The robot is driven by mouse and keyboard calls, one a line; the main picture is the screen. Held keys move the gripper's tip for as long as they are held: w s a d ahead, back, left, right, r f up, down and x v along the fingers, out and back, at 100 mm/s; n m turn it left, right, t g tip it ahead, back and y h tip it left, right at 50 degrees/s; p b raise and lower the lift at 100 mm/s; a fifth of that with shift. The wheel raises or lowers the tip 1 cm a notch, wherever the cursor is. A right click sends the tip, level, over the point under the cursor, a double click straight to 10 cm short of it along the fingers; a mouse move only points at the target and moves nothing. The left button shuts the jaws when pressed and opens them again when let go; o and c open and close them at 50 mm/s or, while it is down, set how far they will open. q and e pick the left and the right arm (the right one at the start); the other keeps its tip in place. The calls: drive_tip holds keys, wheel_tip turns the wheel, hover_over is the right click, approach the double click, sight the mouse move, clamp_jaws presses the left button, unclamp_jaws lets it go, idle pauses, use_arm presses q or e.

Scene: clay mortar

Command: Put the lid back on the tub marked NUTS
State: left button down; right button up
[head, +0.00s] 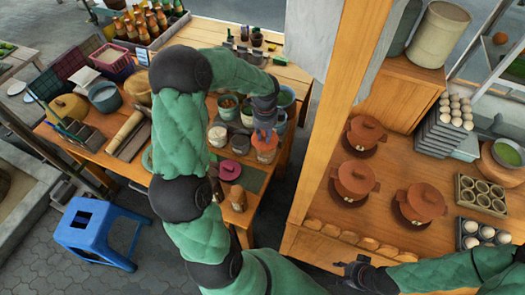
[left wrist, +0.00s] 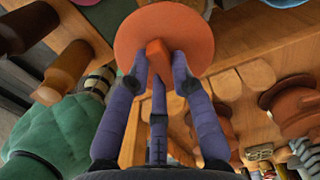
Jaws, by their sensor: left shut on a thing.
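My left gripper (head: 264,130) is shut on the knob of an orange round lid (head: 265,143). In the left wrist view the lid (left wrist: 190,28) spreads beyond the fingers, its knob (left wrist: 158,58) between them. In the head view the lid is at the right end of the group of tubs on the wooden table; I cannot tell whether it touches anything below. An open tub with brown contents (head: 228,102) stands behind to the left. No NUTS marking is readable. My right gripper (head: 355,272) is low over the right counter's front edge; its finger opening is unclear.
Pale-topped tubs (head: 217,135) stand close to the left. A dark pink lid (head: 230,170) lies on a green mat, with a brown jar (head: 238,198) in front. A wooden post (head: 340,100) rises to the right. Several clay pots (head: 355,179) stand on the right counter (head: 320,208).

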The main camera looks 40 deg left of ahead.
use_arm(q)
drive_tip(key=shift+w+a+f+b, duration=0.35)
drive_tip(key=shift+w+a+b, duration=0.15)
drive_tip(key=shift+w, duration=0.25)
drive_tip(key=shift+w+a+f+b, duration=0.3)
drive_tip(key=shift+w+a+b, duration=0.15)
drive_tip(key=shift+w, duration=0.3)
wheel_tip(320, 180, down, 4)
drive_tip(key=b, duration=0.3)
drive_tip(key=shift+d+f+b, duration=0.1)
drive_tip(key=shift+b, duration=0.2)
drive_tip(key=shift+f+b, duration=0.4)
drive_tip(key=shift+f, duration=0.6)
drive_tip(key=shift+p, duration=0.4)
drive_tip(key=shift+f+p, duration=0.1)
drive_tip(key=shift+p, duration=0.2)
idle(0.6)
drive_tip(key=c, duration=1)
unclamp_jaws()
drive_tip(key=shift+o, duration=0.3)
